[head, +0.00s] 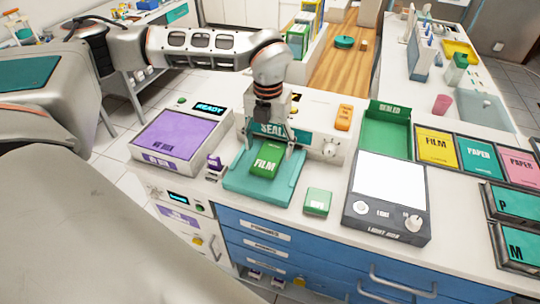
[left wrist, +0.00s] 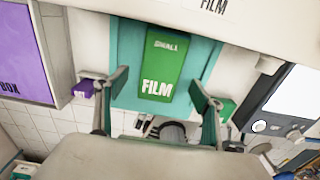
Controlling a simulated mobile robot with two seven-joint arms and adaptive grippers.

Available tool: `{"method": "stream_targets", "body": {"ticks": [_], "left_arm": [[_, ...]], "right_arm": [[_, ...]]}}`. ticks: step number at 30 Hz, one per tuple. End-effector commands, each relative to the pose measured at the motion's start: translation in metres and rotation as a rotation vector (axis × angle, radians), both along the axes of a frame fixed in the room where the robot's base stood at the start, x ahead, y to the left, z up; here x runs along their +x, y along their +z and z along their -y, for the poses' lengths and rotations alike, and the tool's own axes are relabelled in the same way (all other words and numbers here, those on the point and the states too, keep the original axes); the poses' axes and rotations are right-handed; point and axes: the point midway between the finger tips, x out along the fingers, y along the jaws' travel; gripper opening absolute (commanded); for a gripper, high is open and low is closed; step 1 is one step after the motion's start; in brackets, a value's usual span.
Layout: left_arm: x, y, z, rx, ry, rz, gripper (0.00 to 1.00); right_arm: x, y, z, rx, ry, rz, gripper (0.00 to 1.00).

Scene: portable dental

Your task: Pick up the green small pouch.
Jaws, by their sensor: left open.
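The green small pouch (head: 267,162), printed FILM, lies flat on a teal tray (head: 242,183) in front of the sealer (head: 322,132). In the left wrist view the pouch (left wrist: 164,65) reads SMALL and FILM and sits upper middle on the teal tray (left wrist: 125,60). My left gripper (head: 267,147) is open and empty over the tray. Its fingers (left wrist: 160,95) spread to either side of the pouch, apart from it in the left wrist view. The gripper hides part of the sealer front. My right gripper is not in view.
A small green box (head: 318,201) stands right of the tray, beside the light box (head: 390,215). A purple-topped machine (head: 180,135) and a small purple item (head: 215,163) are on the left. A green open box (head: 386,130) and labelled pouches (head: 437,148) stand farther right.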

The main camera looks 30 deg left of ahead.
Motion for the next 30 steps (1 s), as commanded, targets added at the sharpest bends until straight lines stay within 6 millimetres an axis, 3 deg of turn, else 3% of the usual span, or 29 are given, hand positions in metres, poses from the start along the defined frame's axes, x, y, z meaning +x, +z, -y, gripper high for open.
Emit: {"method": "stream_targets", "body": {"ticks": [6, 14, 19, 20, 30], "left_arm": [[0.002, -0.025, 0.000, 0.000, 0.000, 0.000, 0.68], [0.002, -0.028, 0.000, -0.001, 0.000, 0.002, 0.68], [0.002, -0.028, 0.000, -0.001, 0.000, 0.001, 0.29], [0.002, -0.028, 0.000, -0.001, 0.000, 0.001, 0.26], [0.003, -0.027, 0.000, -0.001, 0.000, 0.002, 0.26]], "right_arm": [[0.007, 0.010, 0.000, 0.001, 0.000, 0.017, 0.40], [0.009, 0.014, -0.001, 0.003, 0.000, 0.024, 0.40], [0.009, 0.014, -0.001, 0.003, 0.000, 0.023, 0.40], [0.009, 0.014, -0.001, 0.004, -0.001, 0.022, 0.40], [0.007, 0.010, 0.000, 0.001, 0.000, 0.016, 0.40]]}}
